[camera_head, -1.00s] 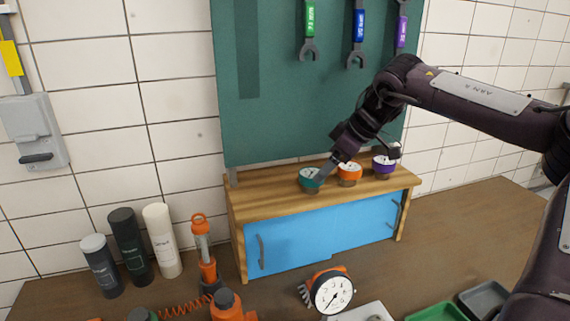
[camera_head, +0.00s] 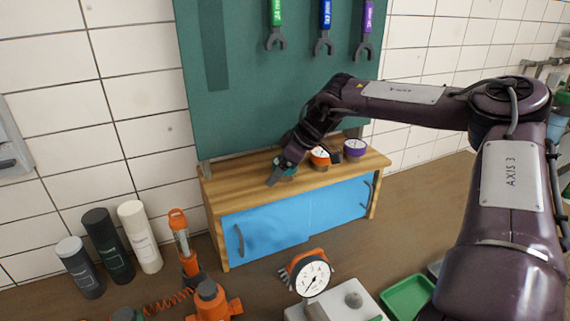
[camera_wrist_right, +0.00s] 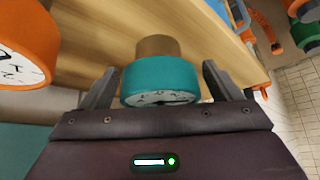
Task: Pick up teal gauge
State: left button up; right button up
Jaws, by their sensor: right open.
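The teal gauge (camera_head: 287,173) stands on the wooden shelf top of the blue-doored cabinet, at the left of a row of three gauges. In the head view my right gripper (camera_head: 279,174) is at it and hides part of it. In the right wrist view the teal gauge (camera_wrist_right: 162,80) lies between the two spread fingers of my right gripper (camera_wrist_right: 160,85), with a gap visible on the left side and a smaller one on the right. Its white dial faces the palm and is partly hidden. My left gripper is not in view.
The orange gauge (camera_head: 320,156) stands close to the right of the teal one, and the purple gauge (camera_head: 355,148) beyond it. A green board (camera_head: 240,110) with hanging wrenches rises behind.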

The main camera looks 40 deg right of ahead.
jog(key=c, duration=1.2)
jog(key=shift+o, duration=0.2)
